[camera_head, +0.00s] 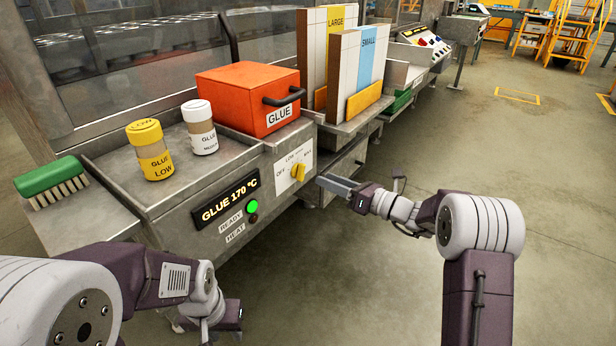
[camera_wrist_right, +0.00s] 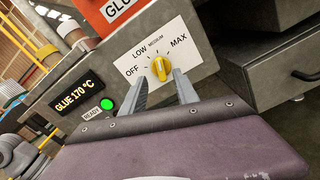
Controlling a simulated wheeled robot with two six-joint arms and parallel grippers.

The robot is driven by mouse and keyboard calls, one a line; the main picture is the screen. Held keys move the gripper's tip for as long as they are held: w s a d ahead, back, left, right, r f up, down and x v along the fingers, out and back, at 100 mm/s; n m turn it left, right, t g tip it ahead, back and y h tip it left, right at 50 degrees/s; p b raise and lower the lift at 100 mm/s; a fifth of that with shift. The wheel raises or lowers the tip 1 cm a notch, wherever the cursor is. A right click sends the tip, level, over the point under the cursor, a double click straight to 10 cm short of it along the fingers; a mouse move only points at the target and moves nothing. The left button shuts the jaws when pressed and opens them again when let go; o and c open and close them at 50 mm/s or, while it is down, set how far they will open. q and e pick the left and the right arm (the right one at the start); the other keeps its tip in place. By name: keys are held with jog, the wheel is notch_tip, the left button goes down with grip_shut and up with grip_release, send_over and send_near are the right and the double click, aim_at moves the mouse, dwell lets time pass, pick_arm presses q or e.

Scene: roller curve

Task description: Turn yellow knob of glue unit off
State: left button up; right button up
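The yellow knob (camera_head: 297,172) sits on a white dial plate on the front of the grey glue unit (camera_head: 240,165). In the right wrist view the knob (camera_wrist_right: 160,68) is upright-ish on the plate, with OFF at lower left, LOW and MEDIUM above and MAX at right. It is turned away from OFF; its exact setting is hard to read. My right gripper (camera_head: 325,182) is near the knob, to its right in the head view. In the wrist view the gripper (camera_wrist_right: 161,78) is open, with the knob between or just beyond its fingertips; contact is unclear. My left gripper (camera_head: 212,318) is low at the bottom left, fingers unclear.
A display (camera_head: 226,199) reads GLUE 170 °C, beside a lit green READY light (camera_head: 252,206). On top stand a yellow glue bottle (camera_head: 150,150), a white bottle (camera_head: 199,128) and an orange glue box (camera_head: 247,97). A green brush (camera_head: 51,181) lies left. Floor at right is clear.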

aim_at(305, 171)
jog(key=b+x, duration=0.1)
jog(key=x, duration=0.5)
jog(key=shift+w+a+f+b, duration=0.15)
jog(key=shift+a+b, duration=0.15)
jog(key=shift+w+a, duration=0.3)
grip_shut()
